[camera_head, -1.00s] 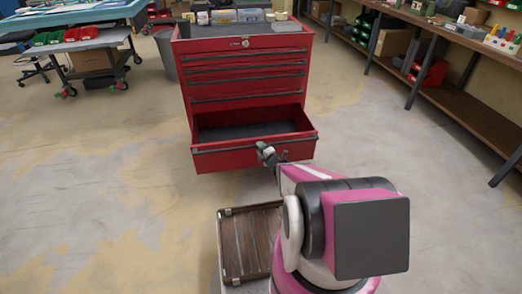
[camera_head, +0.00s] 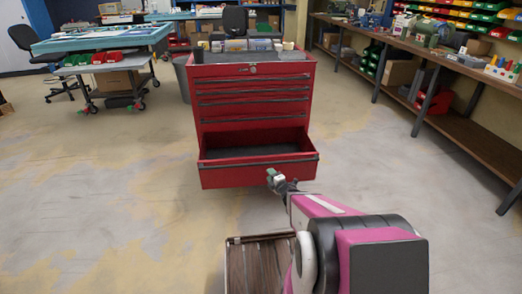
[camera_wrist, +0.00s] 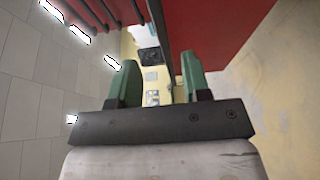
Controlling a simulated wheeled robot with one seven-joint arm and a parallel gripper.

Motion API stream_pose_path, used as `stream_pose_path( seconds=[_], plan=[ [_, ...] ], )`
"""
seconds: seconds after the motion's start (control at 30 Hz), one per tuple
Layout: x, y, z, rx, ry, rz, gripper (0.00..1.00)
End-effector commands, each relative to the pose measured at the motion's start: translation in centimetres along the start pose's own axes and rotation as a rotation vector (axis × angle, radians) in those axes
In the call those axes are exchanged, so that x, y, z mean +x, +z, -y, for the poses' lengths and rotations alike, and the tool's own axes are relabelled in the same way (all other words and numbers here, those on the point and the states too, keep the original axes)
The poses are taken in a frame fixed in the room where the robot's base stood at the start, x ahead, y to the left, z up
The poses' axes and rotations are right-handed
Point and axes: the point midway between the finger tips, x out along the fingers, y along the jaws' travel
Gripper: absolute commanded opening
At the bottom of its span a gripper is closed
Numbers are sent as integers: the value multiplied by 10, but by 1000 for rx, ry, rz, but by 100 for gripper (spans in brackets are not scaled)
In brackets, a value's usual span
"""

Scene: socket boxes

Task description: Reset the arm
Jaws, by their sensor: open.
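My gripper (camera_head: 274,177) is at the front of the red tool cabinet (camera_head: 252,97), near the right part of the open bottom drawer (camera_head: 230,180). In the wrist view its two green fingers (camera_wrist: 155,88) stand apart with nothing between them. The red drawer front (camera_wrist: 215,35) fills the upper right of the wrist view. Whether the fingers touch the drawer cannot be told. My pink and white arm reaches forward from the lower right of the head view.
A dark workbench with shelves (camera_head: 440,115) runs along the right wall. A blue table (camera_head: 105,38) and a wheeled cart (camera_head: 107,72) stand at the back left, with a grey bin (camera_head: 182,75) beside the cabinet. The floor at left is clear.

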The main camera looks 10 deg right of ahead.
Motion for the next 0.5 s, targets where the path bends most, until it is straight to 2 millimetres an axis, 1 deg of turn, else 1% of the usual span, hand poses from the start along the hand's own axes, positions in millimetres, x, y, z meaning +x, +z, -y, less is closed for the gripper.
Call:
stream_pose_path(
  seconds=[0.13,0.27,0.4,0.5],
  plan=[
    [0,2,-3,20,-17,19,44],
    [1,12,-12,94,-78,94,44],
    [-2,27,-24,241,-185,234,44],
    [-9,36,-32,371,-266,352,44]
  ],
)
